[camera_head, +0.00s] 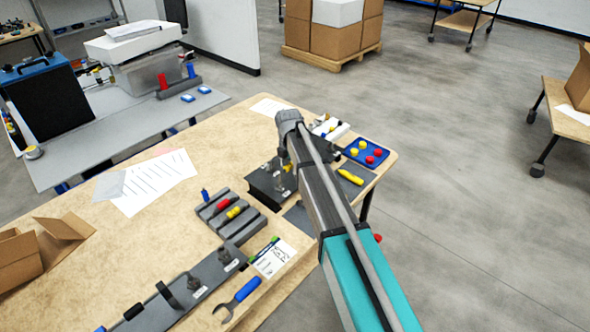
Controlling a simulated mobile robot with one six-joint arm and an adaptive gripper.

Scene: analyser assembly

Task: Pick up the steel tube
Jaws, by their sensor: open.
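My arm reaches in from the lower right, and its grey wrist (288,118) is above the far right part of the wooden table. My gripper (281,180) points down below the wrist, over a black block (262,190) with small metallic parts on it. The gripper is small here and partly merges with these parts; I see nothing held in it. I cannot pick out the steel tube for certain. It may be among the metallic parts at the block or hidden behind my arm.
The wooden table (120,240) carries a grey holder (228,222) with red and yellow pieces, a dark rail (180,298), a blue-handled wrench (238,298), papers (158,182) and a blue tray (364,152). A cardboard box (18,258) stands at the left. The table's middle is largely clear.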

